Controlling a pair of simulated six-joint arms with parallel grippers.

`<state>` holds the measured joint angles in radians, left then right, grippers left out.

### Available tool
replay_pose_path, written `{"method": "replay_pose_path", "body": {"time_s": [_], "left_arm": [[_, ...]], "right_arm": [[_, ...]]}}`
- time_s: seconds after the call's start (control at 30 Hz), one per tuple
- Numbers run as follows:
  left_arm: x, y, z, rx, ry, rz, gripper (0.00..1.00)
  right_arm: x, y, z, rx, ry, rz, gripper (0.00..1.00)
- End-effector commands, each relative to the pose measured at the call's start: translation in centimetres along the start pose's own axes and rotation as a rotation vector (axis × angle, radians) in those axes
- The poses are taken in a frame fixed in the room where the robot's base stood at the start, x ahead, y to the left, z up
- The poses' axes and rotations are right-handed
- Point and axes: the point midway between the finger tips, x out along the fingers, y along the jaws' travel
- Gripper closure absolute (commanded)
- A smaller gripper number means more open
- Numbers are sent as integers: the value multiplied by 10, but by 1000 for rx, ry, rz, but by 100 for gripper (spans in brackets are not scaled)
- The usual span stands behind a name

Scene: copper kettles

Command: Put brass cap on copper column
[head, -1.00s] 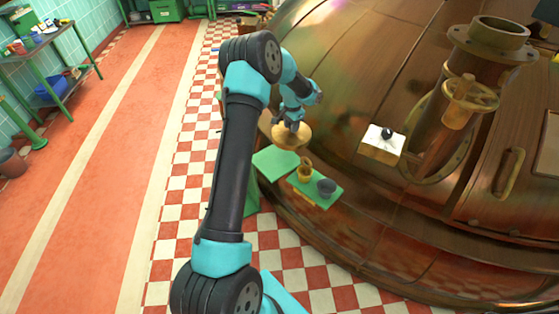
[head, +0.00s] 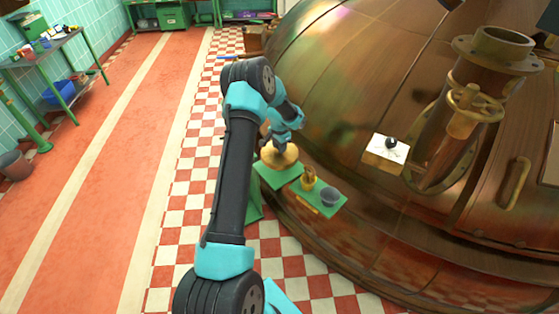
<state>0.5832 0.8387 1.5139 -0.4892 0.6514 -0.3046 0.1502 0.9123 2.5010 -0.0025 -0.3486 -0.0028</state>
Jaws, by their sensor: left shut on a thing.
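The brass cap (head: 281,157) is a round, golden dome-like piece at the middle left of the head view. My left gripper (head: 270,145) is shut on it from above; my own arm partly hides the fingers. The cap overlaps the green stand top (head: 277,175) in the picture; I cannot tell whether it touches it. The copper column (head: 485,75) rises at the right from the big copper kettle, with an open flanged top (head: 503,42). The cap is well to the left of it. My right gripper is not in view.
A green tray (head: 327,208) beside the cap holds a small brass pot (head: 308,181) and a grey bowl (head: 330,198). A brass handwheel (head: 474,103) juts from the column. A white-topped box (head: 386,152) sits left of the column. The kettle's curved shell (head: 350,70) fills the right.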

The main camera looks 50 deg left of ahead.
Motion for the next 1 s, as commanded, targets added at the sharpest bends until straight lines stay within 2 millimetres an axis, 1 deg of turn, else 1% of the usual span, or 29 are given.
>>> {"method": "replay_pose_path", "body": {"time_s": [0.03, 0.1, 0.2, 0.6, 0.67, 0.9, 1.0], "left_arm": [[9, 0, 0, 1, -2, 0, 100], [19, 0, 0, 1, -1, 0, 100], [30, 0, 0, 1, 0, -1, 100], [34, -1, 0, 1, 0, -1, 100], [39, -1, 0, 0, 0, -1, 100], [67, 0, 0, 1, 0, -1, 100], [70, -1, -1, 0, 1, -2, 100]], "right_arm": [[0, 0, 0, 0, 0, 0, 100], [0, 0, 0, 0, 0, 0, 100], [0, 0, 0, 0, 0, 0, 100], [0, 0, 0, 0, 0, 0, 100], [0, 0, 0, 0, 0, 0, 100], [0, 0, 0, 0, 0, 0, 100], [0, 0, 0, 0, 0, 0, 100]]}}
